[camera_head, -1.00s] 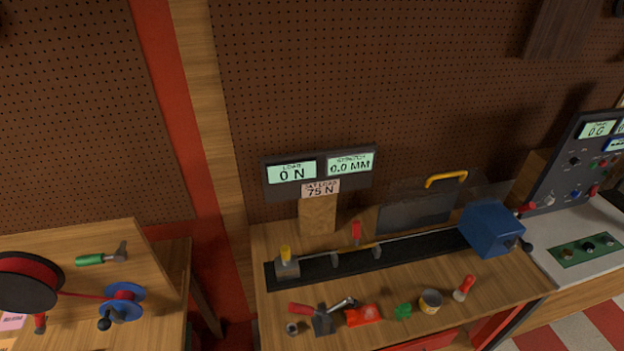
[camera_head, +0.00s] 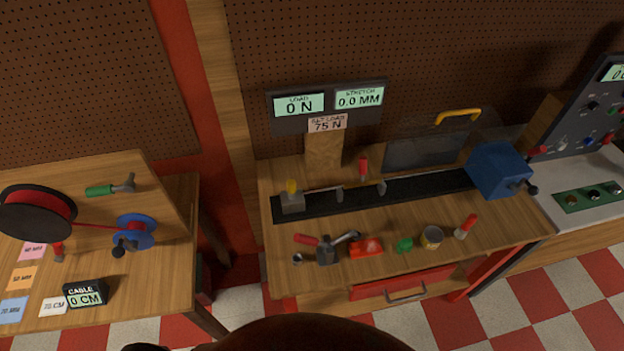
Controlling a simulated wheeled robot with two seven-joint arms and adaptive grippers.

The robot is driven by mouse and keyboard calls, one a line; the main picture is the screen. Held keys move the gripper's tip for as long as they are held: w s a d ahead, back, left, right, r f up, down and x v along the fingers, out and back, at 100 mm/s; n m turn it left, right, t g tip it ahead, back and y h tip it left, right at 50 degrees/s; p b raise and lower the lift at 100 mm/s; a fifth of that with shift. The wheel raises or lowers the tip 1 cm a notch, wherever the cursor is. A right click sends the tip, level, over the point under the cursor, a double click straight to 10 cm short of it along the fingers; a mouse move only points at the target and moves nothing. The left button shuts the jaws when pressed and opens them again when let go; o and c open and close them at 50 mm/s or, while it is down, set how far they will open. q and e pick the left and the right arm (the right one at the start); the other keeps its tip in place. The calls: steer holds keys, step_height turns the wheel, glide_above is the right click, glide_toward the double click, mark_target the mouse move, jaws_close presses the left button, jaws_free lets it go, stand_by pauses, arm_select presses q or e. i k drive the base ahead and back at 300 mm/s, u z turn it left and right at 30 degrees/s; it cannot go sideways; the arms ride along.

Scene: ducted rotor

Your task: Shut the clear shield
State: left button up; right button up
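The clear shield (camera_head: 425,150) is a see-through grey panel with a yellow handle (camera_head: 458,116) on its upper edge. It stands raised at the back of the middle bench, behind the black track (camera_head: 400,189) of the pull tester. A thin rod or cable runs along the track between a small grey clamp (camera_head: 292,203) with a yellow top and the blue box (camera_head: 498,169) at the right end. Neither gripper can be seen. A dark rounded shape at the bottom edge appears to be part of my own body.
Tools and small parts, including a red block (camera_head: 366,248) and a tin (camera_head: 432,238), lie along the bench front. A display (camera_head: 328,105) stands behind the track. A left table (camera_head: 165,275) holds spools; a control panel (camera_head: 590,125) is at right.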

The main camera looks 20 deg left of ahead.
mark_target(477, 112)
steer(key=k, duration=0.5)
steer(key=z, duration=0.8)
steer(key=i, duration=0.75)
steer(key=u, duration=0.45)
